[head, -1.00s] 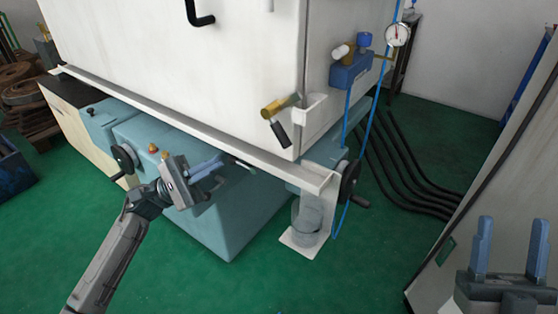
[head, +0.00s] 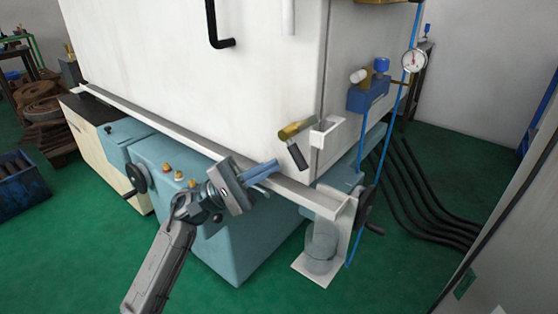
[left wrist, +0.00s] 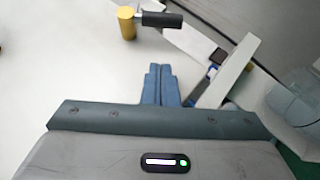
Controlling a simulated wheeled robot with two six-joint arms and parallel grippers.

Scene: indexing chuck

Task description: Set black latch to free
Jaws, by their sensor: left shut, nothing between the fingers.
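The latch is a brass body (head: 296,129) with a black handle (head: 298,155), mounted near the lower right front corner of the white cabinet. The handle hangs down and slightly right in the head view. My left gripper (head: 262,170) is shut and empty, just left of and below the handle, apart from it. In the left wrist view, the blue fingers (left wrist: 160,82) are together and point up toward the black handle (left wrist: 162,19). The brass body (left wrist: 127,22) is left of the handle there. My right gripper is out of view.
A white bracket (head: 336,132) stands at the cabinet corner, close right of the latch. A white ledge (head: 180,142) runs under the cabinet front. A black hooked handle (head: 213,28) is higher on the front. Blue hoses and a gauge (head: 413,61) are at the right.

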